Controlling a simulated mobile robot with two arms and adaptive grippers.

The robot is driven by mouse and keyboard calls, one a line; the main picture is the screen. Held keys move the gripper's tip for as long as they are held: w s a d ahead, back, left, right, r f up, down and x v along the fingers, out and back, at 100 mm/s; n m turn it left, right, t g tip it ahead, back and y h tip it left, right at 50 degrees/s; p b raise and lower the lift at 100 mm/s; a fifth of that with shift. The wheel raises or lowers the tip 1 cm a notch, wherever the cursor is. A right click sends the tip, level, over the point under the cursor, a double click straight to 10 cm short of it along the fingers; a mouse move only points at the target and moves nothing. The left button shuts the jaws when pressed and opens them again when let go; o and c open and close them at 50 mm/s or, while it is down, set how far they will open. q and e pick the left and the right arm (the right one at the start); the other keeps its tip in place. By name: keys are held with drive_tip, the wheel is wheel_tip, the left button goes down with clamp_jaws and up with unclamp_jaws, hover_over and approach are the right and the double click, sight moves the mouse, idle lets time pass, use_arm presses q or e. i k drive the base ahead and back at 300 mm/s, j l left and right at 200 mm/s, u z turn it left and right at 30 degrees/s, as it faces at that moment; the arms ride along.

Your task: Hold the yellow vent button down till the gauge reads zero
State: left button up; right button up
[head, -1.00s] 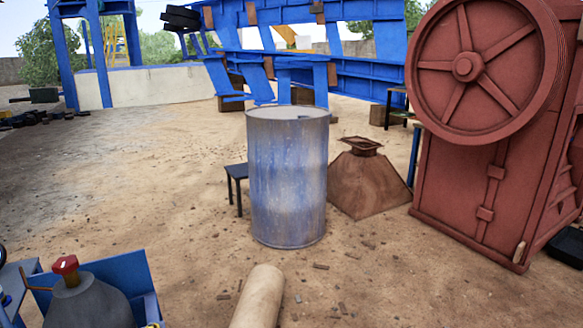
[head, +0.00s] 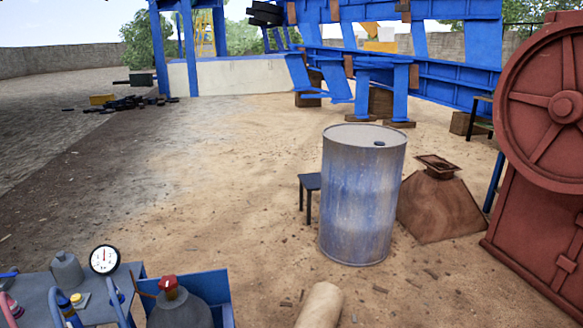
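A round white gauge (head: 104,259) with a dark rim stands at the back right of a grey-blue table (head: 30,290) at the lower left. Its needle points roughly up, but its numbers are too small to read. A small yellow button (head: 80,298) on a pale block sits on the table, left of and nearer than the gauge. Neither of my grippers is in view, and nothing is seen touching the button.
A grey bottle with a red valve (head: 170,283) stands in a blue box (head: 215,290) right of the table. Blue hoses, a grey flask (head: 66,268) and a pink item share the table. A barrel (head: 360,200), a tan roll (head: 320,305) and the red crusher (head: 550,150) stand further right.

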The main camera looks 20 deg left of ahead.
sight(77, 298)
drive_tip(key=u, duration=1.9)
